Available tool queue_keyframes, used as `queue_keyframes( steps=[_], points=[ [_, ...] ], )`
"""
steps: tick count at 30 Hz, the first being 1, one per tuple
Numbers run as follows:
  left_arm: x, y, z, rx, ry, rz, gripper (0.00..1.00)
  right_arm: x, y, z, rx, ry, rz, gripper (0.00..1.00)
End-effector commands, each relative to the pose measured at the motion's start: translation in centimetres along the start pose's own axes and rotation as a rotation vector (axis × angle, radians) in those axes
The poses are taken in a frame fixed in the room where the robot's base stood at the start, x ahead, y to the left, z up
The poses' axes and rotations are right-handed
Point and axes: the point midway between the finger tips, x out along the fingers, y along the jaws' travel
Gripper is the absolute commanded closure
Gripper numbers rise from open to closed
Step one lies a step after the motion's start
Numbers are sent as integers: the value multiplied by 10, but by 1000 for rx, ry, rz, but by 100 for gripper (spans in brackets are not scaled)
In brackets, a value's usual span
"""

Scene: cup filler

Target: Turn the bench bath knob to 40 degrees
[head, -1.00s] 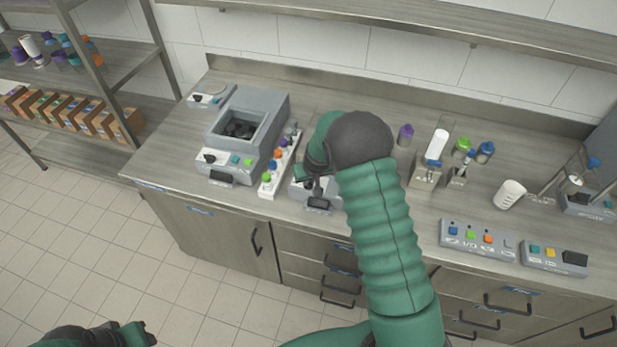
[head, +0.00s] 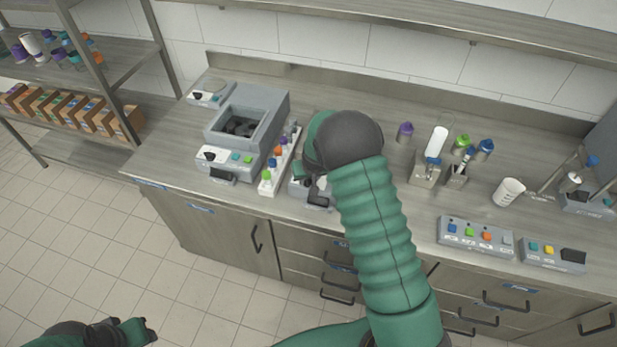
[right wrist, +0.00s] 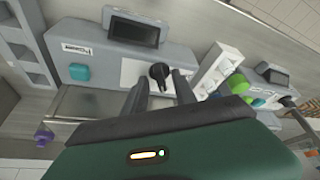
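My right gripper (right wrist: 160,86) is open. In the right wrist view its two fingers are apart, on either side of a black knob (right wrist: 159,72) near the fingertips; I cannot tell if they touch it. The knob sits on a white plate on a grey device (right wrist: 115,58) with a dark display and teal button. In the head view this device (head: 318,200) is mostly hidden by my right arm. To its left stands a larger grey unit with an open basin (head: 272,105) and its own black knob (head: 209,156). I cannot tell which is named bench bath. My left gripper (head: 146,330) is low left, away from the bench.
A white rack (head: 268,187) with coloured caps stands between the two devices, close to my right gripper. Two button panels (head: 475,236) (head: 553,256), a white cup (head: 508,191) and capped bottles (head: 404,132) stand to the right. Shelves (head: 75,150) are at the left.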

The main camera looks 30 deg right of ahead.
Motion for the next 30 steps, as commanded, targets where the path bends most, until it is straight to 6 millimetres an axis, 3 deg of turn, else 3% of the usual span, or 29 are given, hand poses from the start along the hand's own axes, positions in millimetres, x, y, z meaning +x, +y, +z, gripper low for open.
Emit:
queue_keyframes(
  steps=[6,10,24,30],
  points=[
    [0,0,0,0,0,0,64,-2,0,-2,0,3,0,67],
    [3,0,1,0,0,0,64,-17,0,-3,0,7,0,67],
    [13,0,3,0,0,0,64,-144,0,-1,0,5,-2,67],
    [14,0,3,0,0,0,64,-166,0,-1,1,0,-1,67]
  ],
)
